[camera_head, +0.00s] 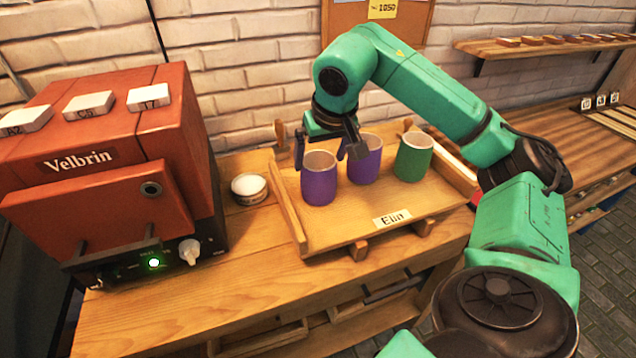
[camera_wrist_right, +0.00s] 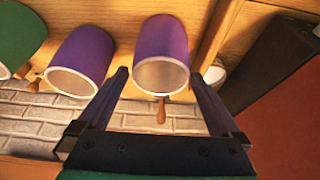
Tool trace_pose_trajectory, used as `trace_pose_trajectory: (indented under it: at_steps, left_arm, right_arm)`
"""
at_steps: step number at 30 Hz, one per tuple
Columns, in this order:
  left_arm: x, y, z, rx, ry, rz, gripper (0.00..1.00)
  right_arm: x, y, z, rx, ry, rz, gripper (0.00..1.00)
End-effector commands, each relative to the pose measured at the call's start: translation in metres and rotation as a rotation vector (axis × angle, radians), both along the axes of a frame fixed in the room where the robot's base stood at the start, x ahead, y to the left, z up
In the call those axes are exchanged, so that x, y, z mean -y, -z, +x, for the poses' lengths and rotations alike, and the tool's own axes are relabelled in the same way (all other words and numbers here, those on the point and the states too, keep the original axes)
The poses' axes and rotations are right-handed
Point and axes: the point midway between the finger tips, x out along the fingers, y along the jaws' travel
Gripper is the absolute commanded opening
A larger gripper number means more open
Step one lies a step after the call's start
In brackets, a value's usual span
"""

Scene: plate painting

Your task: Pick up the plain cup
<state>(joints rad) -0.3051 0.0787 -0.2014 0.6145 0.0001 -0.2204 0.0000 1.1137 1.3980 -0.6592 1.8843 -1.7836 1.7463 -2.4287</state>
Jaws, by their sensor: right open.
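Three cups stand upright on a wooden tray (camera_head: 349,230) labelled "Elin": a purple cup (camera_head: 319,187) at left, a second purple cup (camera_head: 365,166) in the middle and a green cup (camera_head: 413,160) at right. None shows a visible pattern, so I cannot tell which is the plain one. My right gripper (camera_head: 321,158) is open and empty at the rim of the left purple cup. In the right wrist view its fingers (camera_wrist_right: 162,83) lie on either side of this cup (camera_wrist_right: 161,45), with gaps showing. My left gripper is not in view.
A red oven marked "Velbrin" (camera_head: 80,159) stands at left. A small white-topped tin (camera_head: 249,187) sits between it and the tray. The middle purple cup stands close beside the left one. The brick wall (camera_head: 240,60) is behind. The bench front (camera_head: 200,300) is clear.

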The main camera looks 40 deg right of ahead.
Motion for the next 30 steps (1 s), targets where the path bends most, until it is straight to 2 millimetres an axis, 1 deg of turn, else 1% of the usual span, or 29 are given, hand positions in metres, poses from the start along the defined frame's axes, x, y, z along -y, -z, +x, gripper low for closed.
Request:
trace_pose_trajectory:
  at_steps: [5,7,9,11,15,16,17,18,20,21,22,30]
  left_arm:
    - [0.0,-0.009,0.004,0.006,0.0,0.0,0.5]
    - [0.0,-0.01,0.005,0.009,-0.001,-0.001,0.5]
    - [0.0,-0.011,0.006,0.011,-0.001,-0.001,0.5]
    - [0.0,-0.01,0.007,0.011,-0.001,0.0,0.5]
    - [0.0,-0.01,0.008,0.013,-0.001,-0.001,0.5]
    - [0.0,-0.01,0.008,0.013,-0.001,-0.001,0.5]
    - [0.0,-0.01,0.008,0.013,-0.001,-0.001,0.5]
    - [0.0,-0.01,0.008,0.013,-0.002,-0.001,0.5]
    - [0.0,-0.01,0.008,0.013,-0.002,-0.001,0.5]
    - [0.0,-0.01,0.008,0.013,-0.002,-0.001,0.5]
    - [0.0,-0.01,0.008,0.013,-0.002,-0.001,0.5]
    - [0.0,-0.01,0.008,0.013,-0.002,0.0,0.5]
  right_arm:
    - [0.005,0.024,0.012,-0.005,0.001,0.001,1.0]
    - [0.007,0.037,0.017,-0.003,0.001,0.0,1.0]
    - [0.007,0.045,0.021,-0.001,0.001,0.002,1.0]
    - [0.008,0.048,0.022,-0.001,0.001,0.002,1.0]
    - [0.007,0.049,0.022,0.001,-0.001,0.002,1.0]
    - [0.007,0.049,0.022,0.001,-0.001,0.002,0.96]
    - [0.007,0.049,0.022,0.001,-0.001,0.002,0.85]
    - [0.007,0.048,0.022,0.001,-0.001,0.002,0.69]
    - [0.007,0.048,0.022,0.001,-0.001,0.002,0.46]
    - [0.007,0.048,0.022,0.001,-0.001,0.002,0.31]
    - [0.007,0.048,0.022,0.002,0.0,0.002,0.2]
    - [0.007,0.046,0.022,0.004,0.0,0.002,0.19]
